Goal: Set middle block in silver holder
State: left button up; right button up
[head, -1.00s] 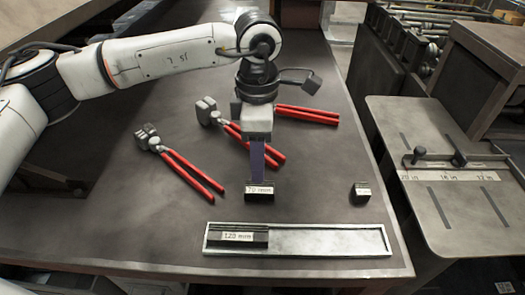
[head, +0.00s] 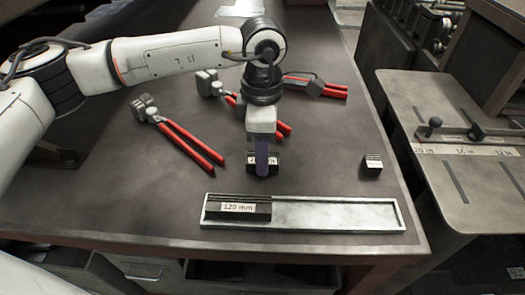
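The silver holder (head: 335,214) is a long shallow tray near the table's front edge. A dark block labelled 120 mm (head: 240,208) lies in its left end; the rest of the tray is empty. The middle block (head: 275,166), dark with a white label, is on the table behind the holder. My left gripper (head: 262,160) points down at this block, with a purple finger in front of its label and covering part of it. Whether the fingers are closed on it cannot be seen. A small dark block (head: 372,165) stands to the right. My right gripper is not in view.
Several red-handled tools lie behind and left of the block, one red-handled tool (head: 187,144) at the left and another (head: 318,87) behind my gripper. A grey side bench with a measuring scale (head: 470,149) stands at the right. The table between the two loose blocks is clear.

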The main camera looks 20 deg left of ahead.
pick_arm(q)
grip_shut()
jog(key=shift+r+p, duration=0.3)
jog(key=shift+r, duration=0.2)
notch_tip(320, 180, up, 8)
jog(key=p, duration=0.4)
